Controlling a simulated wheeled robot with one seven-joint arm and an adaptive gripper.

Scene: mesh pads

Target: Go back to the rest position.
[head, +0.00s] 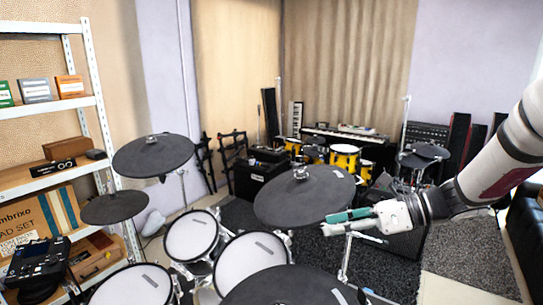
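My gripper (338,221) is at the right of the middle in the head view, at the end of my white arm, which reaches in from the right edge. Its teal-tipped fingers point left. In the picture they lie at the lower right rim of a dark cymbal pad (285,205); I cannot tell whether they touch it. The fingers are seen nearly side-on and small, so the gap between them is unclear. No held object can be made out.
White mesh drum pads (250,262) and a dark pad (283,287) fill the near front. Two more cymbal pads (153,155) stand left, beside a white shelf (97,115). A yellow drum kit (345,157) and keyboard (338,136) stand behind. Dark carpet (460,265) lies lower right.

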